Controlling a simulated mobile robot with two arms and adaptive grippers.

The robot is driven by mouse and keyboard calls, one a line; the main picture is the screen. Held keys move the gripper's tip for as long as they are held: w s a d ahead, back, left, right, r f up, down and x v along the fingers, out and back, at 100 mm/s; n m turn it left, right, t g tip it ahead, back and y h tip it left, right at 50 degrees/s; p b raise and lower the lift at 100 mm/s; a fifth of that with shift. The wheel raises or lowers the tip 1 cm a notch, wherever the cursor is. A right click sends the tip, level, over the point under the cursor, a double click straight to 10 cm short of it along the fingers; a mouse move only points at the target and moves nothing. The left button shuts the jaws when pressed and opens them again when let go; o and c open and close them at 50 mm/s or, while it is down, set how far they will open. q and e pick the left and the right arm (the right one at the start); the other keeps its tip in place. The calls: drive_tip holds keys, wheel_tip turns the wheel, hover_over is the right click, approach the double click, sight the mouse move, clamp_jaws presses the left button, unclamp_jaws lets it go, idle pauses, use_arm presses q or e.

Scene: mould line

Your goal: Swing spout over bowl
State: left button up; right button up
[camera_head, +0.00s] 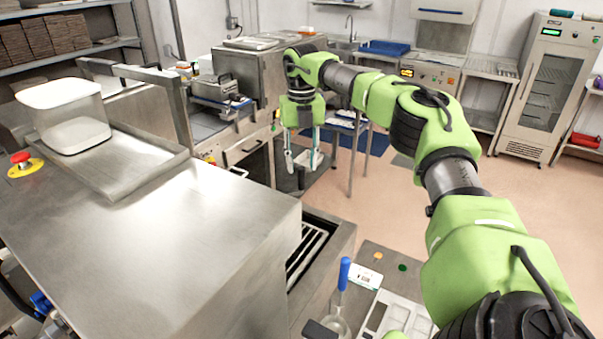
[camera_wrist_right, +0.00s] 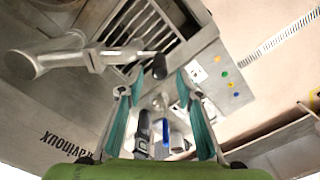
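My right gripper (camera_head: 303,163) hangs fingers down beyond the steel machine in the head view. In the right wrist view the gripper (camera_wrist_right: 158,78) is open, its two teal-padded fingers apart. A metal pipe that looks like the spout (camera_wrist_right: 45,62) comes in from the left there. A thin bar with a black end (camera_wrist_right: 154,66) reaches from it to between the fingertips, which do not visibly grip it. I cannot make out the spout in the head view. My left gripper is out of view.
The steel machine (camera_head: 190,245) fills the lower left, with a slatted grate (camera_head: 308,248) beside it. A white bin (camera_head: 65,115) is at left. Open floor (camera_head: 520,215) lies at right.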

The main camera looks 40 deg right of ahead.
sight(302, 186)
wheel_tip(302, 186, down, 4)
drive_tip(key=shift+w+d+f+p, duration=0.1)
drive_tip(key=shift+f+p, duration=0.1)
drive_tip(key=shift+p, duration=0.55)
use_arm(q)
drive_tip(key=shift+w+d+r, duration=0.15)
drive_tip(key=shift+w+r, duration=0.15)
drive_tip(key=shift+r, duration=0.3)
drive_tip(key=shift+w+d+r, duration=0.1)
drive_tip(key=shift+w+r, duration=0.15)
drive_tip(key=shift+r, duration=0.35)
use_arm(e)
drive_tip(key=shift+f, duration=0.65)
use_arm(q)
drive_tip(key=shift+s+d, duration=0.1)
use_arm(e)
clamp_jaws()
